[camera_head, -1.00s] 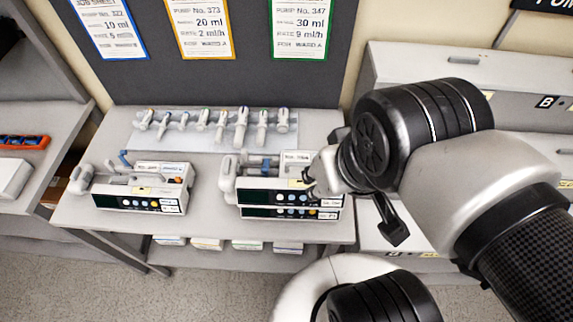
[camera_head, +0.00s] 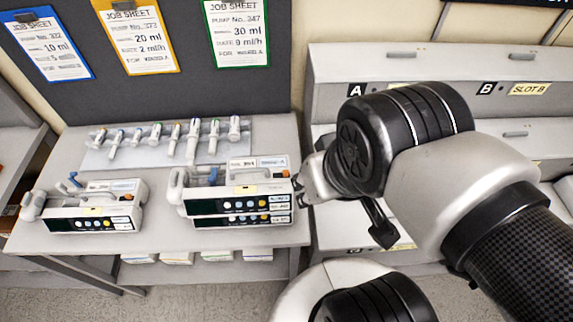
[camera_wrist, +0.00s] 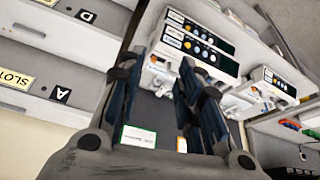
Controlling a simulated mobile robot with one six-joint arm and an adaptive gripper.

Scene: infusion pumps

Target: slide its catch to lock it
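Two infusion pumps (camera_head: 236,206) are stacked on the grey table, with dark front panels and round buttons. An orange part (camera_head: 285,173) shows at the right end of the upper pump; I cannot tell whether it is the catch. A syringe cradle (camera_head: 208,177) is on top. My gripper (camera_head: 299,186) is just right of the upper pump's right end; contact cannot be told. In the wrist view my two fingers (camera_wrist: 162,60) stand apart with nothing held, and the stacked pumps (camera_wrist: 197,45) lie beyond their tips.
Another pump (camera_head: 86,212) stands left on the table. Several syringes (camera_head: 171,139) lie on a pale rack behind. Job sheets (camera_head: 139,36) hang on the dark board. Grey slot shelving, with an A label (camera_head: 355,90), stands close on the right.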

